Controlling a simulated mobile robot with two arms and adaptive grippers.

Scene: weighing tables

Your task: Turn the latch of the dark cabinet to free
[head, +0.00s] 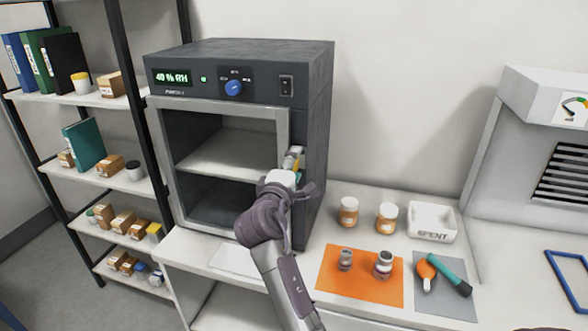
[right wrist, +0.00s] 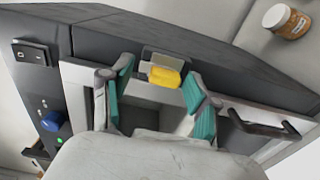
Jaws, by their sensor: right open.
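The dark cabinet (head: 318,120) stands on the table, with a lit display and a blue knob above its light-framed window door (head: 282,130). The latch (right wrist: 164,77) is a yellow piece by a grey plate at the door's edge in the right wrist view. My right gripper (head: 292,165) is at the right side of the door in the head view, largely hiding the latch. In the wrist view my right gripper (right wrist: 158,84) is open, its teal-padded fingers on either side of the yellow latch. I see no clear grip on it. My left gripper is not in view.
A dark bar handle (right wrist: 264,125) is on the door beside the gripper. Right of the cabinet stand amber jars (head: 348,212), a white tray (head: 432,222) and an orange mat (head: 335,280). A shelf rack (head: 130,85) stands close at the left.

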